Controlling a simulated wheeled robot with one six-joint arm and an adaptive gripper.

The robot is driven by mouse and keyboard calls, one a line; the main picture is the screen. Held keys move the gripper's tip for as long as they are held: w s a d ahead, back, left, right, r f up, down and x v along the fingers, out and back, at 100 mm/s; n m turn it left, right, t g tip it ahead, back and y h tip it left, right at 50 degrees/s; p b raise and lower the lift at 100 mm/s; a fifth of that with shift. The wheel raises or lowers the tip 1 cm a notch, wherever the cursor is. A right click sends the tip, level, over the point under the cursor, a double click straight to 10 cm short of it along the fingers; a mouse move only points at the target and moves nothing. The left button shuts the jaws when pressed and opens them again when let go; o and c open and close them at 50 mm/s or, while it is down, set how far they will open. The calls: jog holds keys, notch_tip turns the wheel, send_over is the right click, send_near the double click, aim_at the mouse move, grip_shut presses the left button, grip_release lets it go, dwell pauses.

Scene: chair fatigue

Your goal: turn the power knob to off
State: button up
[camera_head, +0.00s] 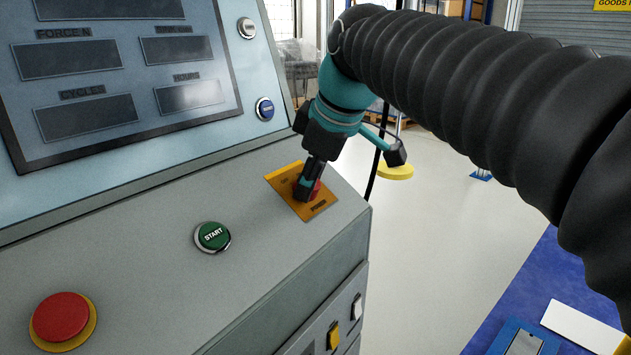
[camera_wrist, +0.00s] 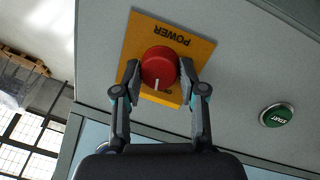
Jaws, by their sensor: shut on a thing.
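The power knob is red and round with a white pointer line; it shows in the wrist view (camera_wrist: 158,66) on a yellow-orange plate (camera_wrist: 136,38) marked POWER. The white line points toward the bottom of the wrist picture, near small lettering partly hidden there. My gripper (camera_wrist: 160,75) has one finger on each side of the knob and is shut on it. In the head view my gripper (camera_head: 308,190) comes down on the plate (camera_head: 318,208) at the right end of the grey console, and the knob (camera_head: 317,188) is mostly hidden behind the fingers.
A green START button (camera_head: 212,236) and a red mushroom button (camera_head: 61,320) are on the console to the left. A panel of displays (camera_head: 85,115) rises behind, with a blue button (camera_head: 264,108) at its edge. Open floor (camera_head: 440,230) lies to the right.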

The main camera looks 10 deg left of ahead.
jog(key=shift+s+f+n+t+b, duration=0.1)
jog(key=shift+n+t+b, duration=0.35)
jog(key=shift+n, duration=1.35)
jog(key=o, duration=1.1)
jog(key=shift+o, duration=0.2)
jog(key=v, duration=1.2)
jog(key=shift+d, duration=0.2)
